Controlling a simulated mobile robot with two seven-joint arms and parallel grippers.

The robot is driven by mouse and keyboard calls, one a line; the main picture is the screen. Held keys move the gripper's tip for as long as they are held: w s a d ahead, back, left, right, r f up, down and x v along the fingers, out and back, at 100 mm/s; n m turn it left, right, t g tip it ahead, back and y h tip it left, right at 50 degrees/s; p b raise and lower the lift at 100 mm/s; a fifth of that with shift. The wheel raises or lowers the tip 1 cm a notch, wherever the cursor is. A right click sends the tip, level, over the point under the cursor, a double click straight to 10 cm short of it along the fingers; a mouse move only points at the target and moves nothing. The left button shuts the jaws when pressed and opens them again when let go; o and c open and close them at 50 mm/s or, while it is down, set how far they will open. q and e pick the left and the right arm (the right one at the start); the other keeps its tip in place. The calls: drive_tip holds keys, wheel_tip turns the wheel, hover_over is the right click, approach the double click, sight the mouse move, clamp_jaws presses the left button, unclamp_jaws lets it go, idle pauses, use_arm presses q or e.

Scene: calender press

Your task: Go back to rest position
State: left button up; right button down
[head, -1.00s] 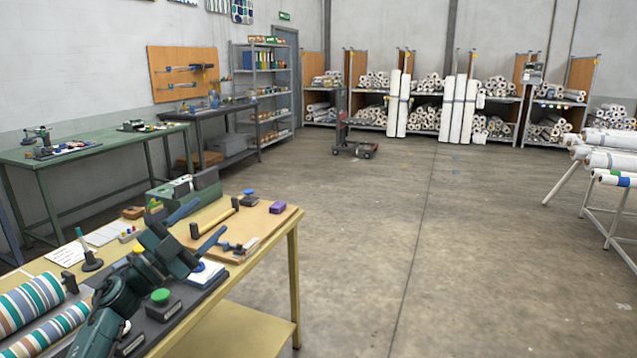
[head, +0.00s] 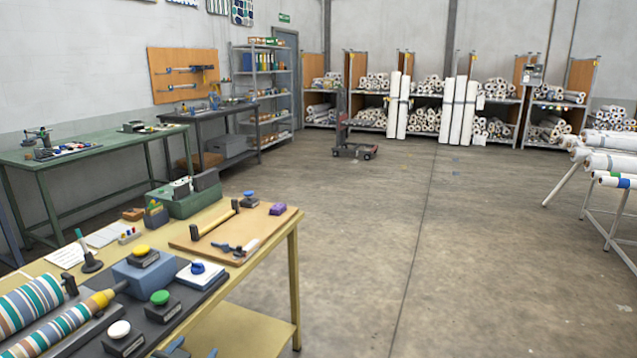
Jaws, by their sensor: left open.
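My left gripper (head: 192,350) shows only at the bottom edge of the head view, its two blue-grey fingertips apart with nothing seen between them. The rest of it and its arm are cut off by the frame. It is low in the picture, just right of the push button with the white cap (head: 120,329) and at the front side of the yellow workbench (head: 272,250). My right gripper is not in view.
The workbench carries striped rolls (head: 30,305), a green push button (head: 160,297), a yellow one (head: 142,249), a blue one (head: 197,268) and a wooden board (head: 185,243) with tools. The concrete floor (head: 430,240) to the right is clear. White rolls (head: 610,160) rest on a rack at far right.

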use_arm(q)
drive_tip(key=s+d+f+g+h, duration=0.1)
drive_tip(key=s+d+f, duration=0.2)
drive_tip(key=s, duration=0.6)
drive_tip(key=s+d+f+g, duration=0.1)
drive_tip(key=s+d+f, duration=0.2)
drive_tip(key=s, duration=0.5)
drive_tip(key=s+d+f+g+h, duration=0.1)
drive_tip(key=s+d+f+g, duration=0.1)
drive_tip(key=s+d, duration=0.3)
drive_tip(key=s+f, duration=0.1)
drive_tip(key=s, duration=0.3)
drive_tip(key=shift+s+d+n+h, duration=0.2)
drive_tip(key=shift+s+n+h, duration=0.1)
drive_tip(key=shift+n, duration=0.1)
